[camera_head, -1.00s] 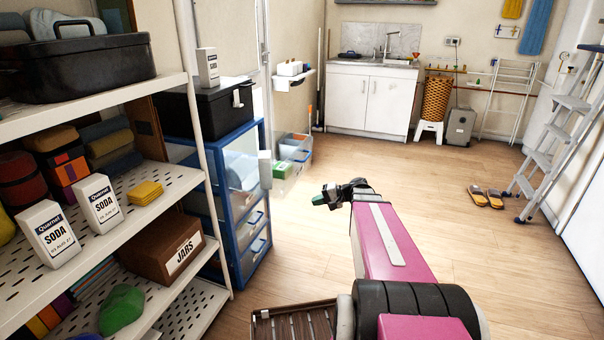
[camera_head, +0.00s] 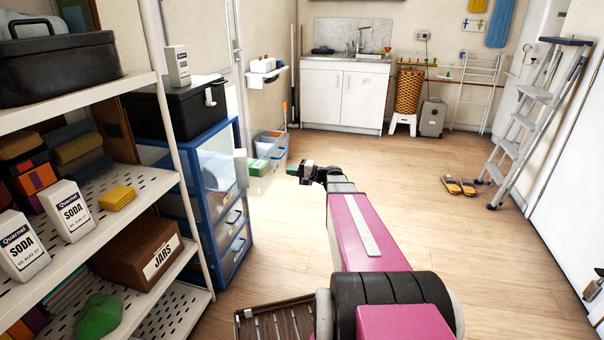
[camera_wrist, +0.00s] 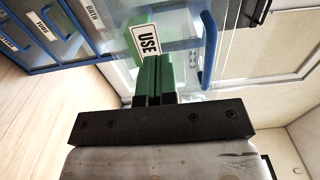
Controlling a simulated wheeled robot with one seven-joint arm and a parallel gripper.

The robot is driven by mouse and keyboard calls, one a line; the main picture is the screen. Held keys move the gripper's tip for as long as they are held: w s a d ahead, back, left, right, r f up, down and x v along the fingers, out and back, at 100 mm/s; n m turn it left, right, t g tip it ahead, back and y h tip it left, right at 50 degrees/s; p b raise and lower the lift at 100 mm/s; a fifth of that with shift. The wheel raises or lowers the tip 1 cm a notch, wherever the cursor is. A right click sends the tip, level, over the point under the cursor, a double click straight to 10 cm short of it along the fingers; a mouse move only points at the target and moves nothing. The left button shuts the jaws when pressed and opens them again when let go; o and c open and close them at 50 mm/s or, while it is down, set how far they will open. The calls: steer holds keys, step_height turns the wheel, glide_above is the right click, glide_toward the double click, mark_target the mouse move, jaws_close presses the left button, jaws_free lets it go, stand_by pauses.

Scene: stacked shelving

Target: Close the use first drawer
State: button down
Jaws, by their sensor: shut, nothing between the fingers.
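The use first drawer is clear plastic with a blue handle (camera_wrist: 209,50) and a white label reading "USE" (camera_wrist: 146,40) in the wrist view; the rest of the label is hidden. It sticks out from a blue-framed drawer unit (camera_head: 238,268), left of centre in the head view. Its white label (camera_head: 241,167) shows there almost edge-on. My gripper (camera_head: 304,170) is right of this label, its green fingers shut and empty. In the wrist view the fingers (camera_wrist: 152,68) overlap the lower edge of the label; I cannot tell whether they touch the drawer front.
White shelving (camera_head: 182,170) with soda boxes and a jars box stands at left, beside the unit. A black case (camera_head: 180,108) sits on the unit. A clear bin (camera_head: 267,155) with green contents is behind. The floor (camera_head: 410,205) ahead and right is clear up to sandals and a stepladder.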

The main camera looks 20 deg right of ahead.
mark_target(273, 168)
steer(key=x, duration=0.5)
steer(key=shift+w+a, duration=0.15)
steer(key=shift+a, duration=0.15)
